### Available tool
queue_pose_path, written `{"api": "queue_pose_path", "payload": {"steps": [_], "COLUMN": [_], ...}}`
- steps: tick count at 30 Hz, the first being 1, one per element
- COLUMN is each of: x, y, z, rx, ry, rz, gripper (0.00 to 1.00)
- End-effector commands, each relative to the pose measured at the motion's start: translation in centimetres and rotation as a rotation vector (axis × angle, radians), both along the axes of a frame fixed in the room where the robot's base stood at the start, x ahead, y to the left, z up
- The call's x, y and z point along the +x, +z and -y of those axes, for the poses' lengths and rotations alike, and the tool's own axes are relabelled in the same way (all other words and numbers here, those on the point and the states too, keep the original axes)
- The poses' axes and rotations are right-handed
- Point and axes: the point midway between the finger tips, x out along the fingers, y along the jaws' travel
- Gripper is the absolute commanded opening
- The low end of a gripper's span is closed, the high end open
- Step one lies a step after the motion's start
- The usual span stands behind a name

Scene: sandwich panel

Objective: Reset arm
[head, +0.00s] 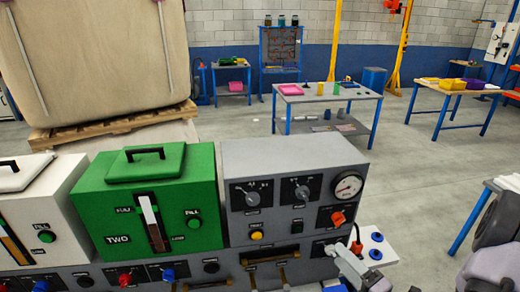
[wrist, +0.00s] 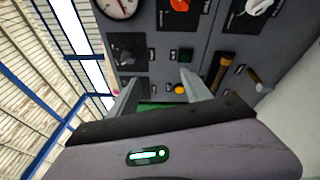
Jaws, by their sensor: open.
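My gripper (wrist: 160,78) is open and empty in the wrist view, its two grey fingers apart in front of the grey control panel (wrist: 215,60). I cannot tell how far the fingertips are from the panel. In the head view the grey control panel (head: 290,160) carries two dark selector knobs, a round gauge (head: 347,186), an orange-red knob (head: 338,217) and a yellow button (head: 256,235). The gauge also shows in the wrist view (wrist: 118,6). Parts of my arm show at the lower right of the head view, beside the panel.
A green box marked TWO (head: 150,200) and a white box (head: 40,215) stand left of the panel. A large beige sack (head: 95,60) sits on a wooden pallet (head: 110,127) behind. Work tables (head: 325,93) stand farther back, with open grey floor (head: 420,160) between.

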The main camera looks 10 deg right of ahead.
Motion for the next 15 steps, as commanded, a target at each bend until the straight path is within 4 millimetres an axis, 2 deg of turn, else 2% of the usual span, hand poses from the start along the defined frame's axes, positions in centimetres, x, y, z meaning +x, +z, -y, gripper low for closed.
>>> {"api": "queue_pose_path", "payload": {"steps": [1,2,3,5,6,7,9,10,12,14,15], "x": [0.8,0.7,-0.1,-2.8,-5.2,-7.1,-11.0,-12.3,-13.9,-14.3,-14.3], "y": [0.6,1.2,1.6,1.2,0.4,-0.4,-2.7,-3.5,-4.7,-4.8,-4.4], "z": [-4.6,-7.9,-12.2,-18.2,-21.4,-23.1,-25.0,-25.1,-24.4,-23.5,-23.0], "rx": [-0.167,-0.284,-0.455,-0.746,-0.958,-1.119,-1.508,-1.674,-2.047,-2.331,2.256], "ry": [0.188,0.319,0.499,0.781,0.971,1.102,1.377,1.475,1.643,1.721,-1.578], "rz": [0.046,0.081,0.139,0.254,0.353,0.435,0.654,0.755,0.991,1.171,-1.150], "gripper": [0.57,0.57,0.57,0.57,0.57,0.57,0.57,0.57,0.57,0.57,0.57]}}
